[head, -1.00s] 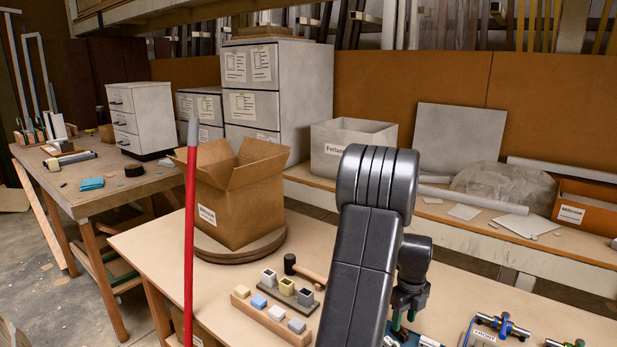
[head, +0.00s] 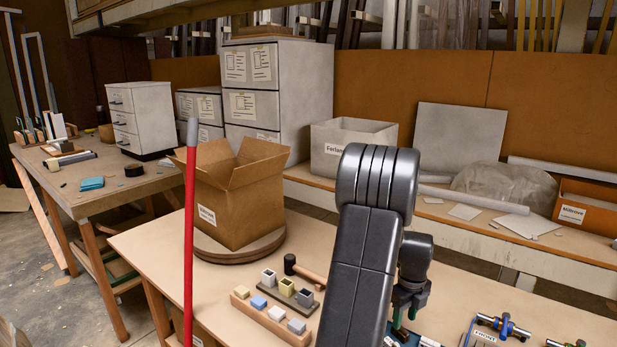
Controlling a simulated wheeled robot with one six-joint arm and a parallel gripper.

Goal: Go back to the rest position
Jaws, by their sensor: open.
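My arm rises through the right half of the head view, with its large dark link in front. My gripper (head: 404,317) hangs beyond that link, low over the bench (head: 225,315). It is small in view and partly hidden by the arm; its jaws are apart and I see nothing held in them. Blue and white items lie on the bench just below it, partly hidden.
Left of my arm are a block rack (head: 270,320), a dark strip with cups (head: 287,290), a mallet (head: 308,273) and an open cardboard box (head: 238,205) on a round board. A red pole (head: 190,235) stands in front. Blue-fitted fixtures (head: 502,326) sit at right.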

